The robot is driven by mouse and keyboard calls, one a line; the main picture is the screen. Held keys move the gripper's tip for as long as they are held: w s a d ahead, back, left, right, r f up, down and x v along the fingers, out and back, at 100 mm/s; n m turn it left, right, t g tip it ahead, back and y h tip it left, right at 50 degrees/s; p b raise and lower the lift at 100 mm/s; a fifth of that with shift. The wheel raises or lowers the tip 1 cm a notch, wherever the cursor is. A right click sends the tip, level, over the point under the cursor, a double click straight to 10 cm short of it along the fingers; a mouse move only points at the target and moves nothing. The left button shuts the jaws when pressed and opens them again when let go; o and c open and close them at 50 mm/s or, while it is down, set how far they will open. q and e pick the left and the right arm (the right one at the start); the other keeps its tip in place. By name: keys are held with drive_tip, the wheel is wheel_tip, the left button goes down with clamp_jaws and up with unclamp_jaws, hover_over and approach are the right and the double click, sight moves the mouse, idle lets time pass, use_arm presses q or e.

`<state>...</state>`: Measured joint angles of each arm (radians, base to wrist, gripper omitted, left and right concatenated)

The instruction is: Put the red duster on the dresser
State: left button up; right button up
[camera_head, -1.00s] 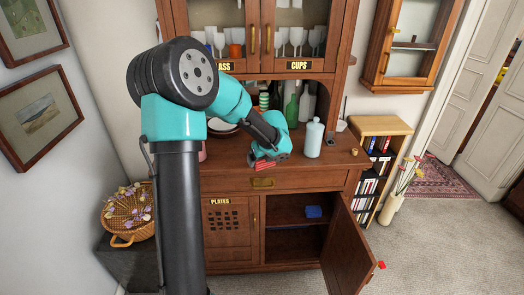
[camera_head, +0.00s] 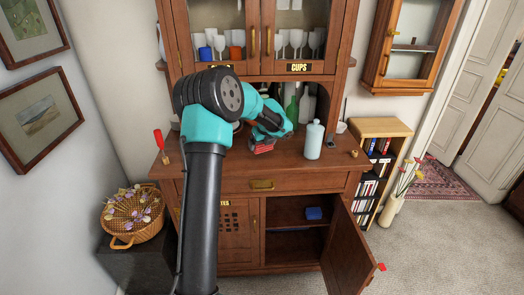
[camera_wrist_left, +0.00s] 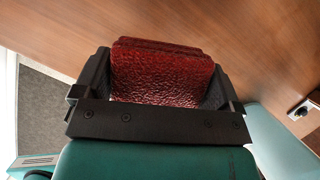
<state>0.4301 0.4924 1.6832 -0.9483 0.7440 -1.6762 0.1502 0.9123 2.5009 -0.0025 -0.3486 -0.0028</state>
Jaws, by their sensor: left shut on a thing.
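My left gripper (camera_head: 265,139) is shut on the red duster (camera_head: 262,147), a dark red, rough-surfaced block. In the left wrist view the duster (camera_wrist_left: 160,75) sits between the two black fingers of the gripper (camera_wrist_left: 157,88). The dresser (camera_head: 318,176) is brown wood, with a broad top under glazed cupboards. The duster is over the middle of this top, near the bottles. I cannot tell whether it touches the wood. My arm hides part of the dresser's left side. My right gripper is not in view.
A pale blue bottle (camera_head: 313,141) stands just right of the gripper, with a green bottle (camera_head: 291,110) behind. A red-handled tool (camera_head: 159,143) stands at the top's left end. The lower right door (camera_head: 347,245) hangs open.

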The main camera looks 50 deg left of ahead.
sight(262, 150)
use_arm(q)
drive_tip(key=shift+f, duration=1.75)
drive_tip(key=shift+f, duration=0.15)
drive_tip(key=o, duration=0.6)
drive_tip(key=shift+o, duration=0.2)
drive_tip(key=v, duration=1.2)
